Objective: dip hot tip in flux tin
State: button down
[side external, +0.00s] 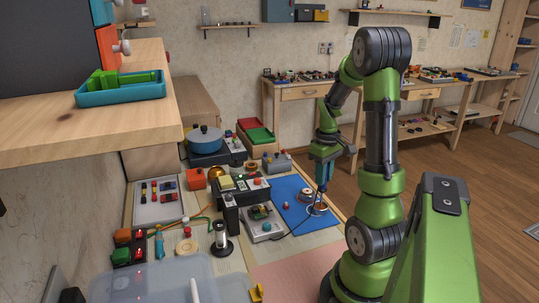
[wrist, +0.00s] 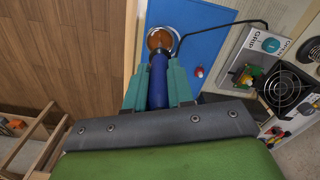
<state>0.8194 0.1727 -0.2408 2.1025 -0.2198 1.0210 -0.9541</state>
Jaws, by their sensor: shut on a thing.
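My gripper (side external: 321,163) is shut on the blue handle of a soldering iron (wrist: 157,85), with a teal finger on each side in the wrist view (wrist: 158,78). The iron points down over the blue mat. A round tin with amber contents (wrist: 159,38) lies straight beyond the handle in the wrist view. It also shows as a small tin (side external: 317,210) on the mat in the side view, under the iron's lower end. The tip is too small to tell whether it touches the amber surface. A dark cord (wrist: 240,22) runs off to the right.
The blue mat (side external: 289,192) also bears a coppery round item (side external: 305,195) close to the tin and a small red-topped thing (wrist: 198,72). A grey box (side external: 262,230) stands left of the mat. Bare floor lies on the right.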

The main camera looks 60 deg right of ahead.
jog(key=shift+r, duration=2.45)
